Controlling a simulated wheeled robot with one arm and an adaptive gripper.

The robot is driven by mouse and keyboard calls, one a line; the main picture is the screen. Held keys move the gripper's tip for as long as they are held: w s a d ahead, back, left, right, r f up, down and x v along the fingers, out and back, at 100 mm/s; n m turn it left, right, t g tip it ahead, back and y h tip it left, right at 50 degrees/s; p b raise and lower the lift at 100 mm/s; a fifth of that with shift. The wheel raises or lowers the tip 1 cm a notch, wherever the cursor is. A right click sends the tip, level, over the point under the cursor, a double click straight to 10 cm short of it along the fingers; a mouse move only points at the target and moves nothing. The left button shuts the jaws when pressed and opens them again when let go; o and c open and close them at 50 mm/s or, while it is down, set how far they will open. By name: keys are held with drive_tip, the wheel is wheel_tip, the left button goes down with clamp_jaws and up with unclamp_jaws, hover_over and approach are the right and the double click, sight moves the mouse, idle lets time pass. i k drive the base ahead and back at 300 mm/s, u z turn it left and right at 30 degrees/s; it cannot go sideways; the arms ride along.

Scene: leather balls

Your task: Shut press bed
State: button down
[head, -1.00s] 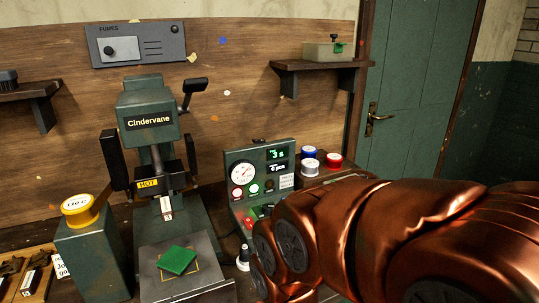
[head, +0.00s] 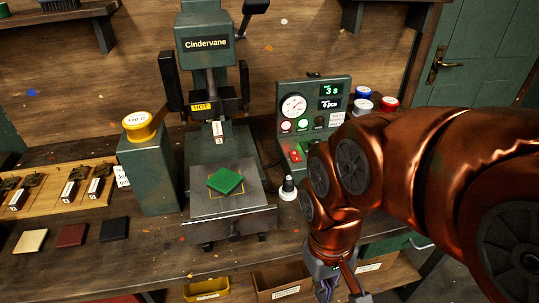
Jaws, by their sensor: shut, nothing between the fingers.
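The green Cindervane press (head: 205,45) stands at the back of the bench, with a yellow HOT label on its head. Its flat grey bed (head: 215,207) sticks out toward the front under and ahead of the head. A green square piece (head: 225,181) lies on the bed inside a yellow outline, slightly turned. A dark knob or handle (head: 234,230) is on the bed's front face. My gripper (head: 328,290) hangs at the bottom, right of the bed and apart from it, pointing down. It is shut and empty; its tips are partly cut off by the frame edge.
A control panel (head: 314,110) stands right of the press. A green box with a yellow top (head: 143,127) stands left. A wooden stamp rack (head: 65,190) and several leather squares (head: 72,235) lie farther left. A white-based dark-tipped item (head: 288,188) stands beside the bed. Bins (head: 283,280) sit below.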

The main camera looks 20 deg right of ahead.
sight(214, 217)
drive_tip(key=z, duration=1.95)
drive_tip(key=k, duration=1.2)
drive_tip(key=u, duration=1.95)
